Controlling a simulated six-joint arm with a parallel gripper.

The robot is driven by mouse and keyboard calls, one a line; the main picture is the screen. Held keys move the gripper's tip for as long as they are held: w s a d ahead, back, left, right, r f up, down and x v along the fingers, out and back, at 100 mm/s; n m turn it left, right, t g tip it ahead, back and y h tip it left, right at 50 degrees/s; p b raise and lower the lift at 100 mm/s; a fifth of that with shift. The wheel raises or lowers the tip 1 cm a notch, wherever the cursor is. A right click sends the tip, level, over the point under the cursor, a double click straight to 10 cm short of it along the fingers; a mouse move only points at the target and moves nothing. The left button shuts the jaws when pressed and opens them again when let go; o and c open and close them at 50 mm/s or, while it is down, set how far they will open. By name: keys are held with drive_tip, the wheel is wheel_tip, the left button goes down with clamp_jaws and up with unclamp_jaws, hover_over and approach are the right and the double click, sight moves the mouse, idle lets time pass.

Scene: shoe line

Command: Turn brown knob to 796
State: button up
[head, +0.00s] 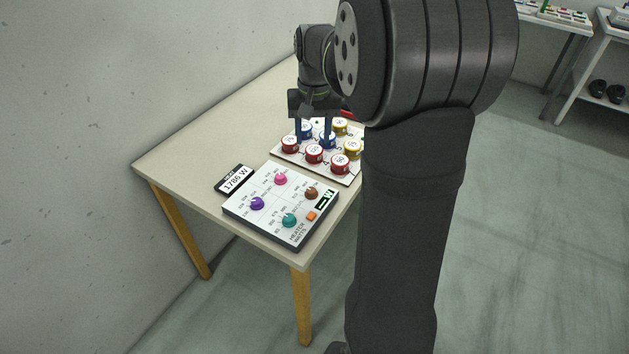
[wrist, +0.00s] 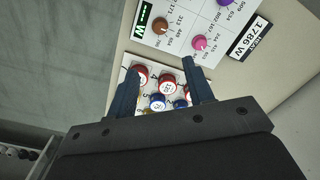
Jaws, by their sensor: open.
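The heater panel (head: 262,222) is a white box with several coloured knobs, lying near the front of the table. My gripper (head: 313,138) is open and empty. Its fingers (wrist: 160,88) are above the board of round pieces, apart from the brown knob. A card reading 1786 W (head: 235,179) lies left of the panel.
A white board (head: 284,153) with several red, blue and yellow round pieces lies behind the panel. Pink (head: 280,179), purple (head: 257,203) and teal (head: 289,220) knobs surround the brown one's area. The table's left part (head: 190,150) is clear. A wall stands at left.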

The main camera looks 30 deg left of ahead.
sight(311, 190)
drive_tip(key=f+n, duration=0.1)
drive_tip(key=f, duration=0.4)
drive_tip(key=f+n, duration=0.2)
drive_tip(key=f, duration=0.4)
drive_tip(key=f+n, duration=0.2)
drive_tip(key=f, duration=0.4)
drive_tip(key=shift+s+a+f, duration=0.1)
drive_tip(key=shift+s+f, duration=0.1)
drive_tip(key=c, duration=1)
